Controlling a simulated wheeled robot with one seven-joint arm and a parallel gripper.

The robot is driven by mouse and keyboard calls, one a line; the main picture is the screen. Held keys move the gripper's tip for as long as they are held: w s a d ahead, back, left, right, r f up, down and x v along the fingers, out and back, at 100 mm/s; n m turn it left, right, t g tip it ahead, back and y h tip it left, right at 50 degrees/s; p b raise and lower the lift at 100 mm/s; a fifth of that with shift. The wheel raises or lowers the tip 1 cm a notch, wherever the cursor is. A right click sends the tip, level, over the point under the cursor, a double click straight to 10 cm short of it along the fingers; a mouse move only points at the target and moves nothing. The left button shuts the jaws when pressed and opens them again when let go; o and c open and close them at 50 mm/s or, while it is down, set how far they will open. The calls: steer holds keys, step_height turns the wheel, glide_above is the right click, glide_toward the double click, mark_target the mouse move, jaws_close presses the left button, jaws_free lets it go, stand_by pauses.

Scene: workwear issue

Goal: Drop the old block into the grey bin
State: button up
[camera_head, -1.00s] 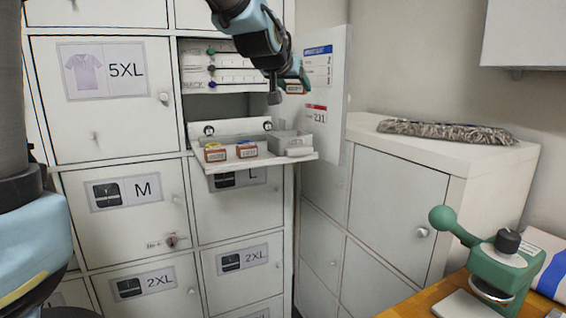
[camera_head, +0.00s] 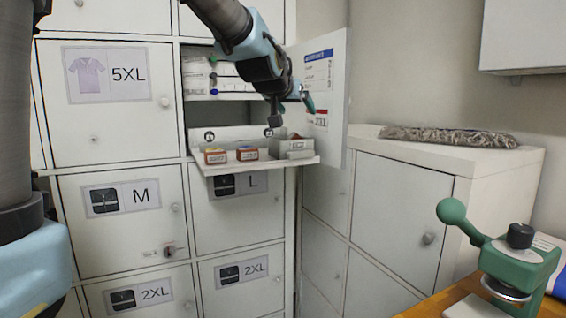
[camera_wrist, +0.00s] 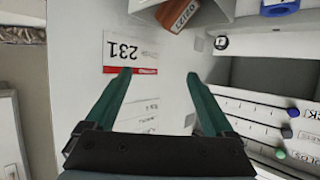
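The grey bin (camera_head: 298,155) sits at the right end of the fold-down white shelf (camera_head: 235,167). A brown-red block (camera_wrist: 180,16) with a white label shows at the bin in the wrist view, tilted. In the head view its brown top (camera_head: 296,137) just shows above the rim; the rest is hidden by the bin wall. My gripper (camera_head: 310,104) is above the bin and slightly right of it. In the wrist view its two teal fingers (camera_wrist: 158,75) are spread wide with nothing between them.
Two more red-brown blocks, a left one (camera_head: 216,156) and a right one (camera_head: 247,153), stand on the shelf. The open door panel (camera_head: 335,95) is close behind my gripper. Rods with coloured knobs (camera_head: 213,76) are in the compartment. A green press (camera_head: 515,265) stands lower right.

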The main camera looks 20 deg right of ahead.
steer(key=shift+o, duration=0.4)
steer(key=p+v, duration=1)
steer(key=shift+s+a+r, duration=0.2)
steer(key=shift+s, duration=0.05)
